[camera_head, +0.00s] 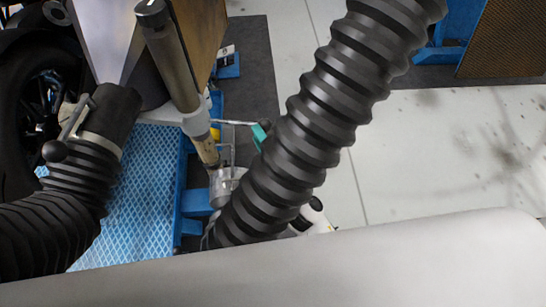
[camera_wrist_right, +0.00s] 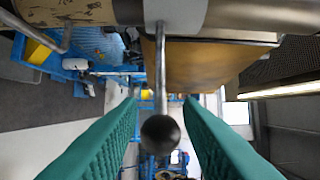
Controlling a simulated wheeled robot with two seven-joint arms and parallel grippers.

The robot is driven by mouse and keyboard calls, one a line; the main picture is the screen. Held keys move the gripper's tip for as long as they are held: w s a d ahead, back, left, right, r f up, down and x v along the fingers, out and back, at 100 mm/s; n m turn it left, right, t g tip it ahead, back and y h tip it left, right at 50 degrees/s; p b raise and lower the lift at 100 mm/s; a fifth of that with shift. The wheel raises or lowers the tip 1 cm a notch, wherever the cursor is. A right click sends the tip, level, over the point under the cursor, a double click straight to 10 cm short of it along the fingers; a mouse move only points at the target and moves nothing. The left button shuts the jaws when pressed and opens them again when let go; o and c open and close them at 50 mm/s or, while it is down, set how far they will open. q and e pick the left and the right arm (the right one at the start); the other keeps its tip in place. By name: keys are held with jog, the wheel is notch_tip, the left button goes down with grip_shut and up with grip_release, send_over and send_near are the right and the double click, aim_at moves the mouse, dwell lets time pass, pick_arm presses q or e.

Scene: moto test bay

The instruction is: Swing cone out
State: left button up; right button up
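My right gripper (camera_wrist_right: 158,103) is open in the right wrist view, its teal fingers on either side of a grey rod lever with a black ball knob (camera_wrist_right: 160,134). Neither finger visibly touches it. In the head view only a bit of the teal gripper (camera_head: 261,132) shows, beside a thin grey lever (camera_head: 232,122) and partly behind a black hose. A grey tapered housing with a brown side (camera_head: 105,38) stands at upper left; I cannot tell whether it is the cone. The brown panel (camera_wrist_right: 190,70) also shows in the wrist view. My left gripper is not in view.
A thick black corrugated hose (camera_head: 320,105) crosses the head view. Another hose (camera_head: 50,225) joins a black cuff (camera_head: 108,118) with a knobbed lever. A grey column (camera_head: 170,60), blue platform (camera_head: 135,195) and black wheel (camera_head: 30,110) are close. Pale floor (camera_head: 450,150) lies open at right.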

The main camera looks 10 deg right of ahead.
jog(key=b+v, duration=0.1)
jog(key=v, duration=0.6)
jog(key=shift+s+d+b, duration=0.2)
jog(key=shift+b, duration=0.15)
